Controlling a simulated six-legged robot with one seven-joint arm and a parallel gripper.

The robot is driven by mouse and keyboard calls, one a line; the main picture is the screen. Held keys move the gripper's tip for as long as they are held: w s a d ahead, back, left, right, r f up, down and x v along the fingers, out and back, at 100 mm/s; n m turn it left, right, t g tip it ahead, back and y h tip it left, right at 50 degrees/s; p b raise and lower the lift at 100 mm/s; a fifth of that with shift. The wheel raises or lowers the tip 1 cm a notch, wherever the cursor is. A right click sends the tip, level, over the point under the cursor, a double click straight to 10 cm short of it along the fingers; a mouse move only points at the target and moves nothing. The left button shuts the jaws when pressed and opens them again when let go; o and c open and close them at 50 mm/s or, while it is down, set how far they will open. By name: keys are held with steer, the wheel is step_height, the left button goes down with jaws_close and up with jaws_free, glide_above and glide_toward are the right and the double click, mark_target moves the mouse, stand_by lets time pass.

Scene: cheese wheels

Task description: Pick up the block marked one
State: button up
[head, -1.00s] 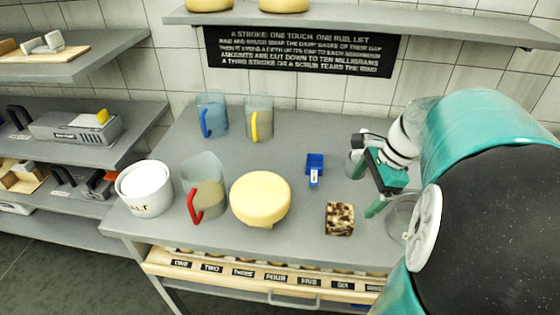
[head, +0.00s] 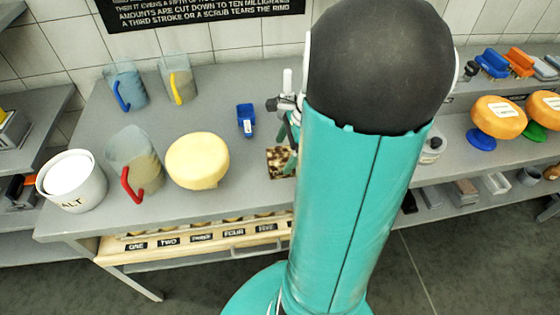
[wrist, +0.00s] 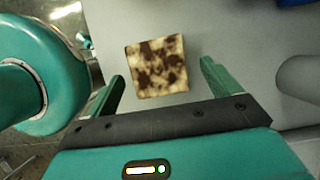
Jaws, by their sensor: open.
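A brown-and-cream speckled block (head: 280,161) stands on the grey table, partly hidden by my arm in the head view. In the wrist view the speckled block (wrist: 157,66) lies just beyond and between my spread fingertips, with a gap on both sides. My gripper (wrist: 162,80) is open and empty. No number is readable on the block. A small blue object (head: 246,120) with a white label stands behind it; the label's mark is too small to read. A label reading ONE (head: 137,246) is on the wooden rack's front.
A pale cheese wheel (head: 197,160), a red-handled jug (head: 133,162) and a white salt pot (head: 72,181) stand left of the block. Blue- and yellow-handled jugs are at the back. A shelf with orange cheeses (head: 498,116) is at the right.

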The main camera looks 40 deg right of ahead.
mark_target(281, 155)
steer(key=x, duration=0.4)
steer(key=shift+a+f, duration=0.3)
steer(key=shift+c, duration=0.2)
steer(key=c, duration=1.1)
steer(key=shift+w, duration=0.1)
steer(key=shift+r, duration=0.2)
